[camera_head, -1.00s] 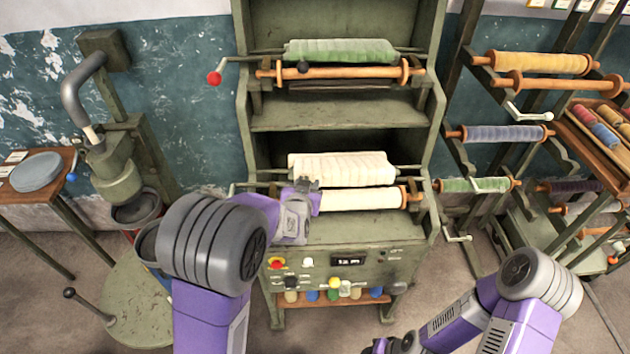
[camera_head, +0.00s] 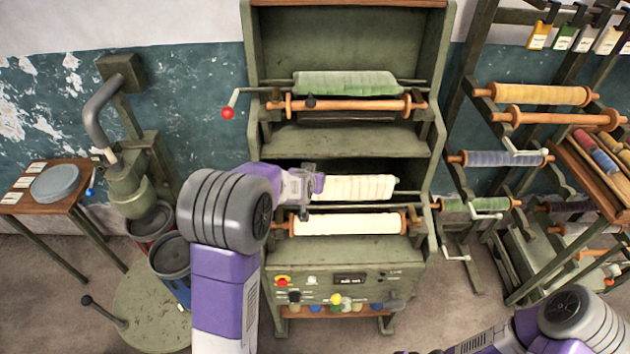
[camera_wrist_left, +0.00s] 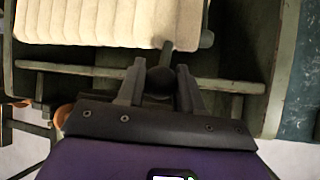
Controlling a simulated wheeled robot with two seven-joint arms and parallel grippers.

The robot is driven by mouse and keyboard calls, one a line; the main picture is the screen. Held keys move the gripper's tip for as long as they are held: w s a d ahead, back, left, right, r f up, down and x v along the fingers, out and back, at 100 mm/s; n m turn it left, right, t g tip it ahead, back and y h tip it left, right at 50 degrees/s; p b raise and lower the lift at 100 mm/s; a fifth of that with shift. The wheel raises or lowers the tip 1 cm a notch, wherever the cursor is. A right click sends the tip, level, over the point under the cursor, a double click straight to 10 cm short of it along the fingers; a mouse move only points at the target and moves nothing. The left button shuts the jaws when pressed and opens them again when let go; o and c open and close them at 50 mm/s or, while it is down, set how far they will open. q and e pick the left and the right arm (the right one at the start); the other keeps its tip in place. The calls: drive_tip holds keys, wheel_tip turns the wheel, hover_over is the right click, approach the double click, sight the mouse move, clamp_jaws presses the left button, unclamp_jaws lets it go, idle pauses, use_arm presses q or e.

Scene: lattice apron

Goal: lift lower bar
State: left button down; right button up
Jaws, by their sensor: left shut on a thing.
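The lower bar (camera_wrist_left: 232,86) shows in the left wrist view as a thin dark-green rod crossing in front of a cream cloth roll. A round black knob (camera_wrist_left: 160,82) sits between the fingers of my left gripper (camera_wrist_left: 160,88), which is shut on it. In the head view my left gripper (camera_head: 308,188) is in front of the left end of the cream roll (camera_head: 352,187), above the lower cream roller (camera_head: 345,224). It hides the knob and part of the bar there. My right gripper is out of view; only its arm shows at bottom right.
The upper bay holds a green roll (camera_head: 347,84), an orange roller (camera_head: 375,105) and a red-knobbed crank (camera_head: 228,112). A control panel (camera_head: 350,281) lies below. A roller rack stands right; a pump and small table (camera_head: 72,201) stand left.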

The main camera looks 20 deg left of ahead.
use_arm(q)
drive_tip(key=shift+w+a+r, duration=0.2)
drive_tip(key=shift+w+r, duration=0.05)
drive_tip(key=shift+w, duration=0.05)
drive_tip(key=c, duration=1.1)
unclamp_jaws()
drive_tip(key=o, duration=0.3)
drive_tip(key=shift+w+f, duration=0.1)
drive_tip(key=shift+p+v, duration=1.4)
drive_tip(key=shift+v, duration=2.45)
